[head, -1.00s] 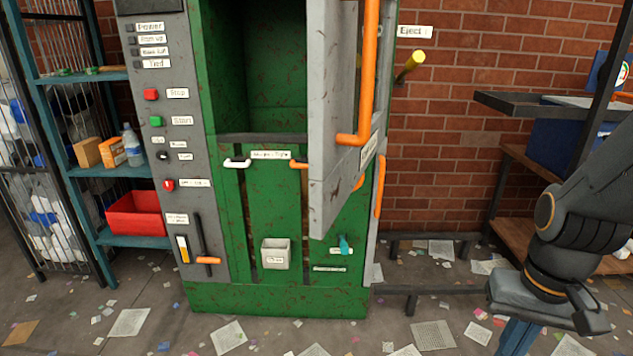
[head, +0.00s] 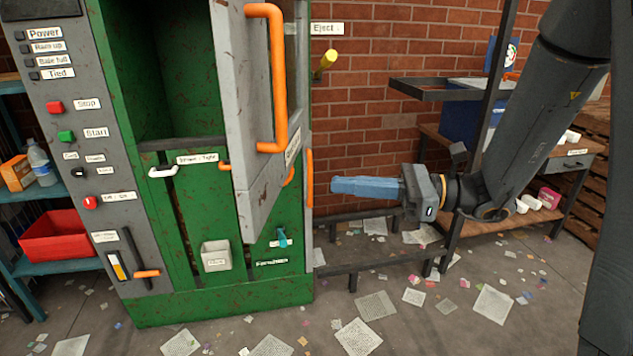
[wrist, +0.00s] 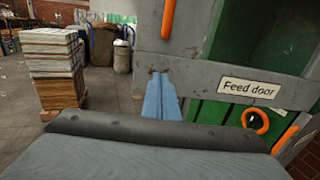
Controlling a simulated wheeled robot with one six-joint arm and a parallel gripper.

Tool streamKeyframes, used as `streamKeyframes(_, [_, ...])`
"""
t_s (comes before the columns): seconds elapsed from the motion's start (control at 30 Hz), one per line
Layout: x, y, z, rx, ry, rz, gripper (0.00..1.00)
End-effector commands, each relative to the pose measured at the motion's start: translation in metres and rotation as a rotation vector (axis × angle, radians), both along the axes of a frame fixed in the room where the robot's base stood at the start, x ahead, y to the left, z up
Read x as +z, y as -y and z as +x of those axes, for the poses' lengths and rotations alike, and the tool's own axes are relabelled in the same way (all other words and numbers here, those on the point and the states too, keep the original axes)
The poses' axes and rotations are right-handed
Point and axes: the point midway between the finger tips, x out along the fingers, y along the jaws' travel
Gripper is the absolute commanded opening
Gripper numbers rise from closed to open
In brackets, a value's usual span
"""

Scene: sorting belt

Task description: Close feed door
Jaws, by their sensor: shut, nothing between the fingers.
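The feed door (head: 252,110) is a grey, scuffed panel on the green machine (head: 165,255). It stands swung open, out from the dark feed opening (head: 165,70). An orange handle (head: 281,85) runs down its face. In the wrist view the door's lower part (wrist: 207,80) carries a "Feed door" label (wrist: 249,88). My gripper (head: 335,186) has blue fingers, shut and empty, pointing left to the right of the door in the head view. In the wrist view my gripper (wrist: 161,78) overlaps the door's lower edge; I cannot tell whether it touches.
A yellow Eject lever (head: 326,62) sticks out right of the door. A dark low rail (head: 375,262) and a workbench (head: 560,150) stand at the right. A paper stack (wrist: 52,65) shows in the wrist view. Paper scraps litter the floor.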

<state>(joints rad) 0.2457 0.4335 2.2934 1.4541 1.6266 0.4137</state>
Motion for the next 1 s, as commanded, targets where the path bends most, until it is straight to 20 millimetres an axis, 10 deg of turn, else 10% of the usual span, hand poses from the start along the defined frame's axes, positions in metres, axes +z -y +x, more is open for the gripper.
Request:
streamKeyframes(0.6, [0.001, -0.111, 0.010, 0.007, 0.001, -0.004, 0.00])
streamKeyframes(1.0, [-0.001, -0.130, 0.014, 0.003, 0.002, -0.004, 0.00])
